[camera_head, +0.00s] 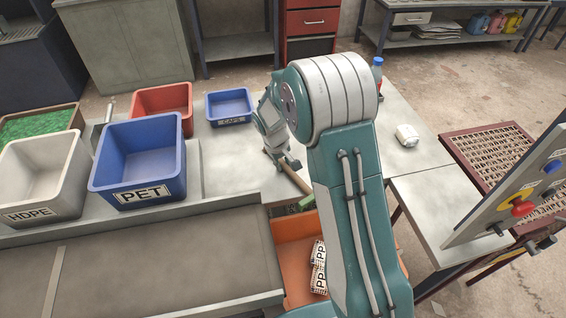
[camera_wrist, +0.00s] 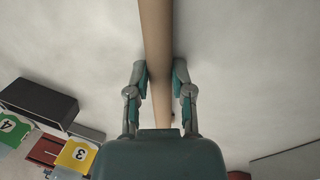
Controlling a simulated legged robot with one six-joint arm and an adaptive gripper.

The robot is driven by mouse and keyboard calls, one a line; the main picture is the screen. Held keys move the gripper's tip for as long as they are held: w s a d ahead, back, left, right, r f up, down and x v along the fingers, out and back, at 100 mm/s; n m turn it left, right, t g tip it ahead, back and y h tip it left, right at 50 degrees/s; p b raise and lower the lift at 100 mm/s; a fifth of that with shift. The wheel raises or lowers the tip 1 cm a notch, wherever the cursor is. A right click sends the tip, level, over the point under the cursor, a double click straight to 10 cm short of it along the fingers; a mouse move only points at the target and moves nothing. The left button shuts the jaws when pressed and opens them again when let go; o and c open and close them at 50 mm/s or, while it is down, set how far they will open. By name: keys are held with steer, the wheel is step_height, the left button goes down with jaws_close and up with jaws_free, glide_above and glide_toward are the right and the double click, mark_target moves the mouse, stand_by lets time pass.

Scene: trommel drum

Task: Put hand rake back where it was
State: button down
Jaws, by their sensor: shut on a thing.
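The hand rake shows as a wooden handle (camera_wrist: 154,50) running lengthwise between my fingers in the wrist view. My gripper (camera_wrist: 158,80) is shut on this handle, one finger on each side. In the head view, my gripper (camera_head: 280,159) is over the grey table, just left of my large teal arm link. Part of the handle (camera_head: 295,178) slants down and right from it towards the orange bin. My arm hides part of that area. I cannot make out the rake's tines in either view.
An orange bin (camera_head: 285,258) with PP labels lies below my gripper. Blue CAPS (camera_head: 229,106), red (camera_head: 162,104), blue PET (camera_head: 137,160) and white HDPE (camera_head: 40,175) bins stand left. A blue-capped bottle (camera_head: 377,66) and a white item (camera_head: 407,135) stand right. A control panel (camera_head: 520,195) is far right.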

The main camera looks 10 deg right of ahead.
steer(key=c, duration=0.5)
jaws_free()
steer(key=s+r+m+t, duration=0.1)
steer(key=s+r, duration=0.2)
steer(key=r, duration=0.7)
steer(key=s+r, duration=0.3)
steer(key=r, duration=0.6)
steer(key=s+r+m+t+y, duration=0.1)
steer(key=s+r+t, duration=0.1)
steer(key=s, duration=0.9)
steer(key=s+d+r+m+t+y, duration=0.1)
steer(key=s+r, duration=0.4)
steer(key=s, duration=0.6)
steer(key=shift+s+m+t, duration=0.25)
steer(key=shift+m+t, duration=0.35)
steer(key=shift+m, duration=0.1)
steer(key=shift+d, duration=0.1)
